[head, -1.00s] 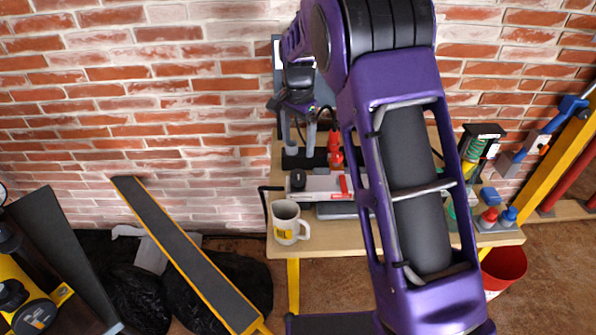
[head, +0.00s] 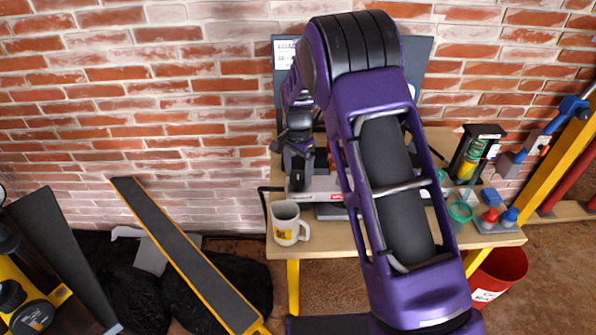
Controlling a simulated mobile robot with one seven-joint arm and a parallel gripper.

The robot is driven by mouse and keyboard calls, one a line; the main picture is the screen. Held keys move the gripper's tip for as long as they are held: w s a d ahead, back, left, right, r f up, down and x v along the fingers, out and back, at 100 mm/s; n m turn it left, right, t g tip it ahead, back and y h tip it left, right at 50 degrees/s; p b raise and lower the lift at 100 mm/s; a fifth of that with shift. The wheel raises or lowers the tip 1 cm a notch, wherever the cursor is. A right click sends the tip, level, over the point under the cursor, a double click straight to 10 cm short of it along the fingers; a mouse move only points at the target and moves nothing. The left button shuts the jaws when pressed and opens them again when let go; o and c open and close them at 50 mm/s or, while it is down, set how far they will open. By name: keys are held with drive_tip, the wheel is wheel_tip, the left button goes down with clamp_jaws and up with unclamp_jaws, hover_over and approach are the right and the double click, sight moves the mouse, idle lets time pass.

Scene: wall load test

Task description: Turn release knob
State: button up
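My gripper (head: 297,170) is at the left part of the wooden workbench (head: 345,240), pointing down. It is small and dark here, and I cannot tell whether its fingers are open or shut. A small black knob-like part (head: 297,184) shows just under it, at the left end of a pale grey device (head: 325,187) with red markings. I cannot tell whether the gripper touches this part, or whether it is the release knob. My purple arm hides much of the bench and device.
A white mug (head: 287,222) stands at the bench's front left. A dark panel with a label (head: 288,58) is on the brick wall. At the right are a green cup (head: 461,212), a spring unit (head: 477,150) and red and blue knobs (head: 490,216). A red bucket (head: 497,272) stands below.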

drive_tip(key=c, duration=1.2)
drive_tip(key=shift+o, duration=0.2)
drive_tip(key=shift+n, duration=0.3)
drive_tip(key=n, duration=0.3)
drive_tip(key=shift+n, duration=0.3)
drive_tip(key=n, duration=0.4)
drive_tip(key=shift+n+b, duration=0.3)
drive_tip(key=shift+b, duration=0.05)
drive_tip(key=n, duration=0.4)
drive_tip(key=shift+r+n, duration=0.1)
drive_tip(key=shift+n, duration=2.4)
